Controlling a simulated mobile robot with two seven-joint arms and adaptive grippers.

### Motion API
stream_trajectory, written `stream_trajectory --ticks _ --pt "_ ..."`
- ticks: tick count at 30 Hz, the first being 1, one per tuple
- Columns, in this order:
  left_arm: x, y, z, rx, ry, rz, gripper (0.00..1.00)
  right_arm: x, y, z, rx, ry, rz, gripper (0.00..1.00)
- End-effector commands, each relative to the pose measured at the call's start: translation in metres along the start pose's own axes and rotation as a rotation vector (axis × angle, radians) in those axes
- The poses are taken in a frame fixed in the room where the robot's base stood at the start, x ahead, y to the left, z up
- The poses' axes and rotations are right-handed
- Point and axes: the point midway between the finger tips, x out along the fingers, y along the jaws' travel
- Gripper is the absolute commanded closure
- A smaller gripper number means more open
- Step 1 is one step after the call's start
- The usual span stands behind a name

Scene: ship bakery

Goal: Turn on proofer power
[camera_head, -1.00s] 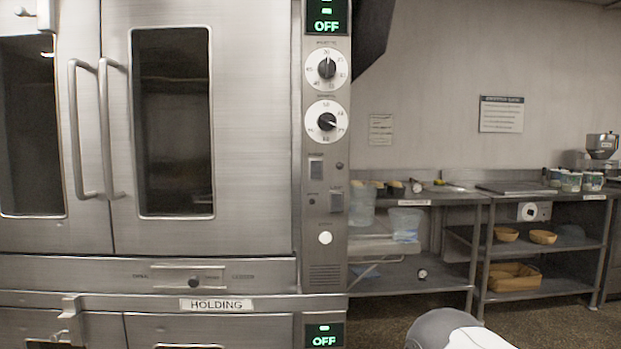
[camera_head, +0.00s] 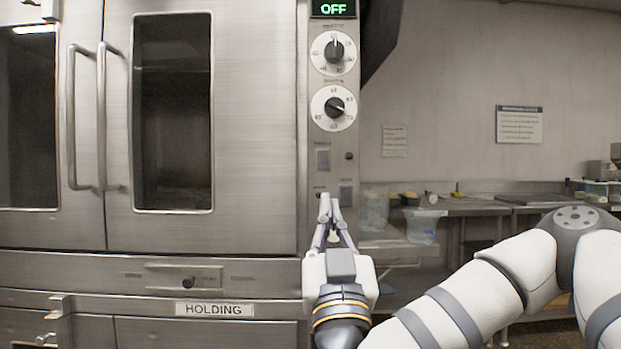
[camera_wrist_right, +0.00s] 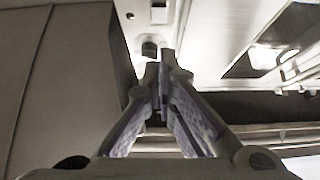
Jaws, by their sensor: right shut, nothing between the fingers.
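The proofer's control panel (camera_head: 333,225) is a narrow steel strip at the right of the tall cabinet. Its display (camera_head: 334,8) reads OFF in green. Two white dials with black knobs sit below it, then an upper rocker switch (camera_head: 323,159) and a lower rocker switch (camera_head: 346,194). My right gripper (camera_head: 328,203) is shut and empty, its fingertips pointing up in front of the panel beside the lower switch. In the right wrist view the shut fingertips (camera_wrist_right: 160,62) appear close to a dark switch (camera_wrist_right: 149,50); contact cannot be told. My left gripper is not in view.
Cabinet doors with long handles (camera_head: 101,115) stand left of the panel. A HOLDING label (camera_head: 214,310) sits below. My right arm spans the lower right. Behind it, a steel work table (camera_head: 462,208) bears containers, with clear plastic tubs (camera_head: 421,225) beneath.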

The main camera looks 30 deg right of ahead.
Motion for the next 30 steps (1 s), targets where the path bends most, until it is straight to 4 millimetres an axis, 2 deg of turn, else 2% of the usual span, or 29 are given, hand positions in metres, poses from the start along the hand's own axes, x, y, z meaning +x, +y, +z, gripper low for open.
stream_trajectory --ticks 3,10,14,21,24,26,30 --pt "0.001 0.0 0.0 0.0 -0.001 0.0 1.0 0.004 0.007 -0.006 -0.004 0.018 0.028 1.0" --pt "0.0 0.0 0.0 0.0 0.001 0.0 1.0 0.004 0.006 -0.006 -0.003 0.016 0.025 1.0" --pt "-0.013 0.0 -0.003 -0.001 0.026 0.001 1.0 0.01 0.004 -0.009 -0.003 0.014 0.02 1.0" --pt "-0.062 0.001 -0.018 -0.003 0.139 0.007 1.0 0.041 0.008 -0.023 0.002 0.039 0.028 1.0" --pt "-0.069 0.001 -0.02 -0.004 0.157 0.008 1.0 0.061 0.009 -0.018 0.001 0.031 0.029 1.0" --pt "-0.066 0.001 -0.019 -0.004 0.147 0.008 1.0 0.072 0.008 -0.01 0.0 0.022 0.027 1.0" --pt "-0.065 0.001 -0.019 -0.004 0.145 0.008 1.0 0.101 0.009 -0.007 -0.002 0.017 0.026 1.0"
